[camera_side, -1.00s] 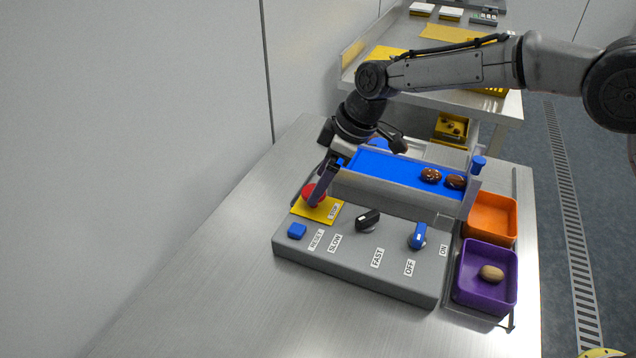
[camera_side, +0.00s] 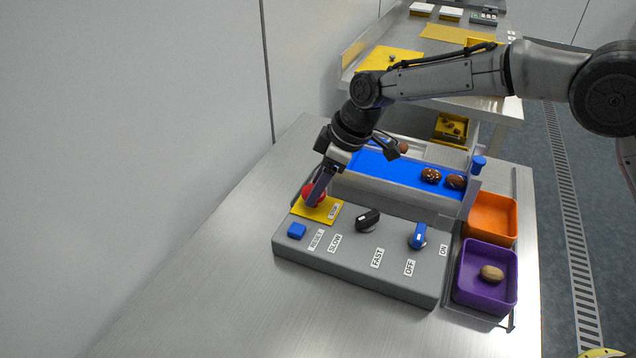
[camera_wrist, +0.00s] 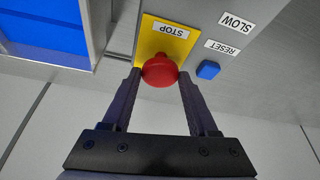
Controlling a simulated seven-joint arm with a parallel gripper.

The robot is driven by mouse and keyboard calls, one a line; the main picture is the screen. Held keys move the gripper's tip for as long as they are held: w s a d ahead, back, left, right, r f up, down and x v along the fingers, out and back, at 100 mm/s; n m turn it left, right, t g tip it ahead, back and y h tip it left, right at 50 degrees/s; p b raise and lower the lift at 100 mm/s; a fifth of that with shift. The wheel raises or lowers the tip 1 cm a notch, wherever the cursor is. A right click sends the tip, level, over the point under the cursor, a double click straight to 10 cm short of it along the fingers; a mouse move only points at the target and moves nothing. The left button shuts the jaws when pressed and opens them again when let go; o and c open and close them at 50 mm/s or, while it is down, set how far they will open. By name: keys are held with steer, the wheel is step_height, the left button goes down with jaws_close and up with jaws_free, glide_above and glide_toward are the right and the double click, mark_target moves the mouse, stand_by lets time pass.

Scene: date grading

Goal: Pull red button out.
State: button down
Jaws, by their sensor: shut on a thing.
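The red button (camera_side: 311,195) is a mushroom knob on a yellow square plate (camera_side: 328,213) marked STOP, at the far left of the grey control box (camera_side: 390,273). My gripper (camera_side: 318,192) comes down over it from above, with its fingers around the knob, and partly hides it in the side view. In the wrist view the red button (camera_wrist: 160,71) lies between the two fingertips of my gripper (camera_wrist: 158,76), which are shut on its sides. Whether the button is raised or pressed in cannot be told.
A blue RESET button (camera_side: 297,231), a black knob (camera_side: 368,220) and a blue switch (camera_side: 417,236) stand nearby on the box. Behind is the blue conveyor belt (camera_side: 395,172) with brown dates. An orange bin (camera_side: 492,218) and a purple bin (camera_side: 487,277) stand right.

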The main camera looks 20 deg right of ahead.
steer(key=shift+r, duration=0.75)
steer(key=shift+c, duration=2.2)
jaws_free()
steer(key=shift+o, duration=1.3)
steer(key=shift+f, duration=0.1)
steer(key=v, duration=1.4)
steer(key=shift+d+f, duration=0.1)
